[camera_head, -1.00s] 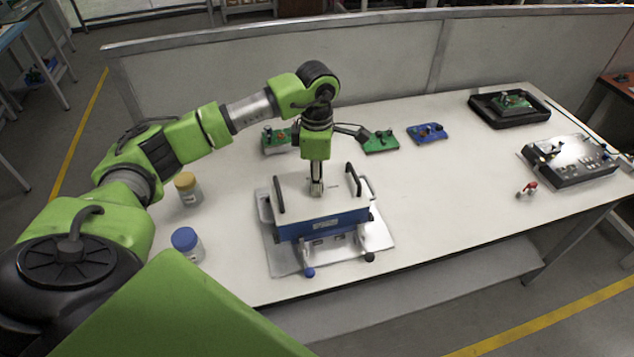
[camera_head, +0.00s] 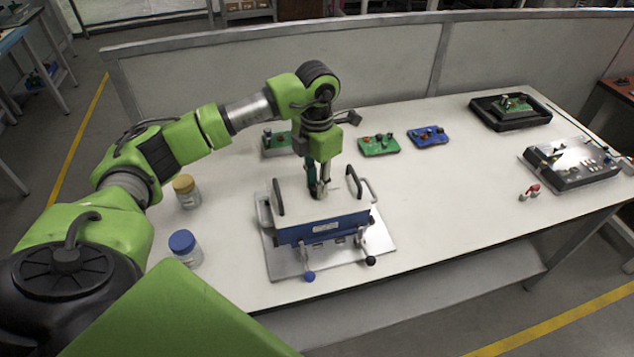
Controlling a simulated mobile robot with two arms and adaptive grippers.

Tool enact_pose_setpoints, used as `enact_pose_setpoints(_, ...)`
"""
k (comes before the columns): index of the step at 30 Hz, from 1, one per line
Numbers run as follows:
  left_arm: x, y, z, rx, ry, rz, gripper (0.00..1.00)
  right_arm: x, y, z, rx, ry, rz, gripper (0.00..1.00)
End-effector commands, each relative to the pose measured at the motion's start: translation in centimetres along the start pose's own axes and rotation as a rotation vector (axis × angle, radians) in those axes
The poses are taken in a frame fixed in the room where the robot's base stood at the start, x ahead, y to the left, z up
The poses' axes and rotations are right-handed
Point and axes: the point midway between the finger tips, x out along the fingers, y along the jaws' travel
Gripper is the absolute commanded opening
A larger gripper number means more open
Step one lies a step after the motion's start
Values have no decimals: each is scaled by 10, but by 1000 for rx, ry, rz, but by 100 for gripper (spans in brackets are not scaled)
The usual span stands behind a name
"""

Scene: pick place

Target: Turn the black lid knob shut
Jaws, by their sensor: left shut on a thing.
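A blue box with a pale lid (camera_head: 297,206) and black handles stands on a metal base plate (camera_head: 284,262) near the table's front edge. My left gripper (camera_head: 319,193) points straight down at the middle of the lid, between the two black handles. It is shut on the black lid knob, which its fingers almost wholly hide. How far the knob is turned cannot be seen. My right gripper is not in view.
A yellow-lidded jar (camera_head: 187,194) and a blue-lidded jar (camera_head: 186,250) stand left of the box. Green circuit boards (camera_head: 379,146) and a blue one (camera_head: 428,137) lie behind it. A silver-topped device (camera_head: 572,163) is at the right.

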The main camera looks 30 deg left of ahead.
Motion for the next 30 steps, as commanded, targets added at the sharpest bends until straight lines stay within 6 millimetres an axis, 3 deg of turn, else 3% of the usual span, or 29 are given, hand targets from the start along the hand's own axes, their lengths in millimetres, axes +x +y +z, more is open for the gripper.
enact_pose_setpoints(16,1,0,-1,-22,3,0,0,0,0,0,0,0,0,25)
enact_pose_setpoints(17,1,0,-1,-22,2,0,29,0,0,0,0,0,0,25)
enact_pose_setpoints(18,1,0,-1,-22,2,0,39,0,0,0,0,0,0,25)
enact_pose_setpoints(30,-4,0,0,-22,0,0,39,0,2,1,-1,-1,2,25)
